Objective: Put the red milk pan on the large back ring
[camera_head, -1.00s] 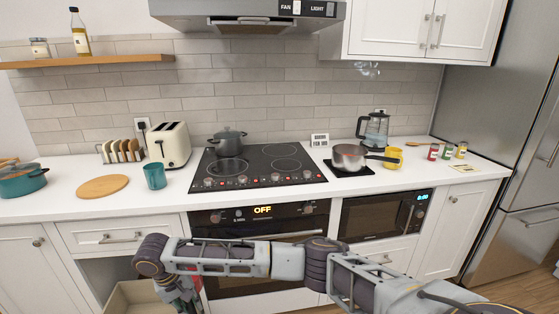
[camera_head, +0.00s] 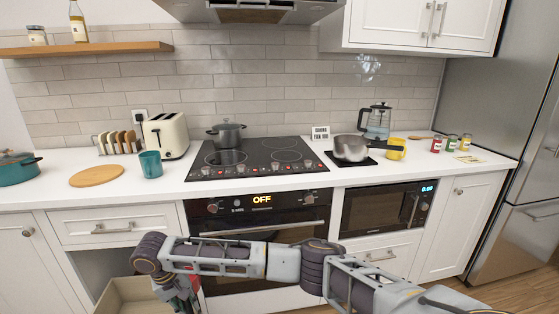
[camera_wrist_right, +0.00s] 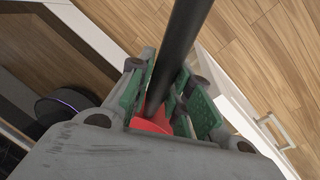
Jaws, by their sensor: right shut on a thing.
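My right gripper (camera_head: 180,292) hangs low in front of the cabinets, at the end of my arm that comes in from the right. In the right wrist view the gripper (camera_wrist_right: 170,105) is shut on a long black handle with a red part (camera_wrist_right: 153,122) at its base, apparently the red milk pan. In the head view only a small red patch (camera_head: 191,285) shows beside the fingers; the pan's body is hidden. The black hob (camera_head: 258,173) has several rings. A dark lidded pot (camera_head: 227,133) stands at its back left; the back right area is bare. My left gripper is out of view.
An open, pale drawer or box (camera_head: 128,292) lies below the left counter, near the gripper. A steel saucepan (camera_head: 350,147) stands right of the hob. A teal mug (camera_head: 150,164), a round board (camera_head: 97,176) and a toaster (camera_head: 166,135) stand left of it. The range hood (camera_head: 250,10) hangs above.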

